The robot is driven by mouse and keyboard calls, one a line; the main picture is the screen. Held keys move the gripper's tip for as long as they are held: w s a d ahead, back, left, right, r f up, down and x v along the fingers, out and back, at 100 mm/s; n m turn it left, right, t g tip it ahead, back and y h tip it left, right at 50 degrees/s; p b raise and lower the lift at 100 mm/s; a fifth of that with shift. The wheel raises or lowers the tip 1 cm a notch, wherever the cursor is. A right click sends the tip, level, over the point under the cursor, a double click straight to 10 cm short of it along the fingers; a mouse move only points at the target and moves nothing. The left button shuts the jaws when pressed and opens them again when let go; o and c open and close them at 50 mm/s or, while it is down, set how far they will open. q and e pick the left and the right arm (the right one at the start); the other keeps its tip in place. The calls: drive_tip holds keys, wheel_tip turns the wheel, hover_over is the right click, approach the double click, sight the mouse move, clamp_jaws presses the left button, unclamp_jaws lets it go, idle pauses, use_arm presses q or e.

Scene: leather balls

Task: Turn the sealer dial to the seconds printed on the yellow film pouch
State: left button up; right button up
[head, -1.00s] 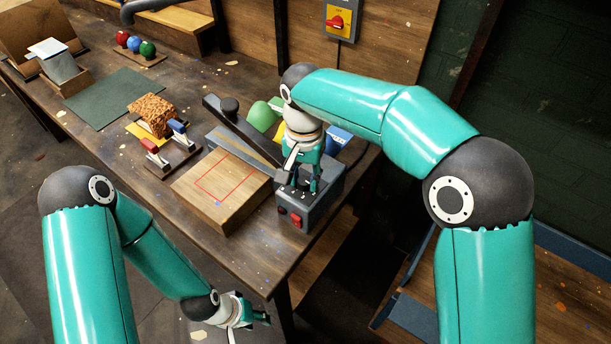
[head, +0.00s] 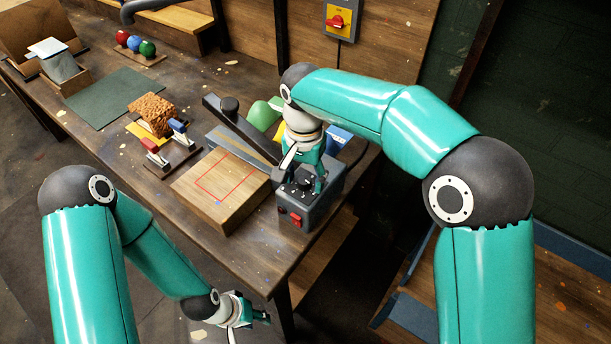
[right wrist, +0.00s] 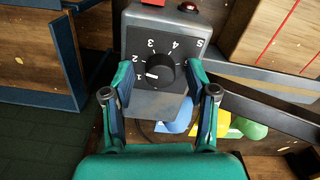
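The sealer (head: 312,210) is a grey box with a black dial (right wrist: 160,73) on top, ringed by white numbers. In the right wrist view the dial's white mark points left, near the low end of the scale, by the 1. My right gripper (right wrist: 160,70) is open, with one finger on each side of the dial and gaps visible between. A flat yellow piece (head: 141,131) lies partly under a brown block; another yellow item (right wrist: 217,124) shows behind the sealer. I cannot tell which is the pouch, and no seconds are legible. My left gripper (head: 240,312) hangs off the table's front; its opening is unclear.
A wooden block with a red outline (head: 222,190) adjoins the sealer, below its long dark arm (head: 240,130). Green (head: 262,116) and blue (head: 338,139) items sit behind. A red switch (head: 296,222) is on the sealer's front.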

sight(305, 179)
drive_tip(key=shift+r, duration=0.1)
wheel_tip(305, 179, up, 12)
idle(0.5)
idle(0.4)
